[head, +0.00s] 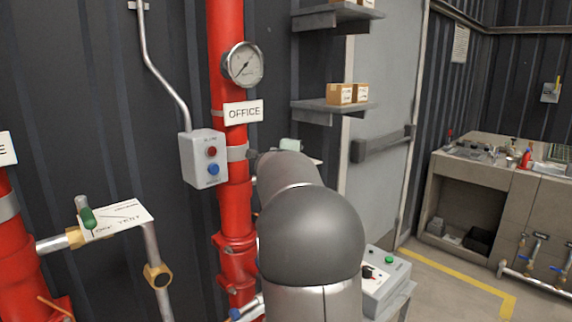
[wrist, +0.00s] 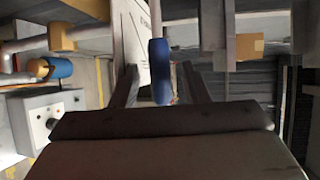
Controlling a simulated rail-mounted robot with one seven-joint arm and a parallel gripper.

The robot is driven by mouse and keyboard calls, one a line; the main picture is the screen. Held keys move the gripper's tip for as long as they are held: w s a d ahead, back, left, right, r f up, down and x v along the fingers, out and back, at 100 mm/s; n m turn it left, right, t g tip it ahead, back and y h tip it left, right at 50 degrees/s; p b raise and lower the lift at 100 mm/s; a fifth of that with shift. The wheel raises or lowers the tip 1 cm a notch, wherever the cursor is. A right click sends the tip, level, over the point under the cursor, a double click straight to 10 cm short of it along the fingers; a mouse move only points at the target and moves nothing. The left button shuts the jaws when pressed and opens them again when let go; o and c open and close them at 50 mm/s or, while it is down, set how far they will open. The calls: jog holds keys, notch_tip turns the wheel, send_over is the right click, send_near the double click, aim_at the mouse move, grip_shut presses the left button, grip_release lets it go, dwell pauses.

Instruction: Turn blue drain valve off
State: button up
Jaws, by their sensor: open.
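In the wrist view a blue valve handle (wrist: 160,70) stands upright in the picture, in front of a white lettered plate (wrist: 130,28). The two dark fingers of my gripper (wrist: 160,88) are apart, one on each side of the handle. Gaps show between the handle and both fingers, so the gripper is open around it without visible grip. The plate's lettering is too small to read here. In the head view my arm covers this handle and my gripper.
A second blue part (wrist: 60,68) beside a brass fitting lies left in the wrist view. The head view shows a red pipe (head: 228,70) with a gauge (head: 243,65), a button box (head: 206,160), a green-handled valve (head: 86,213) and a control box (head: 384,274).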

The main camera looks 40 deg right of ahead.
jog(key=v, duration=1.4)
jog(key=shift+a, duration=0.15)
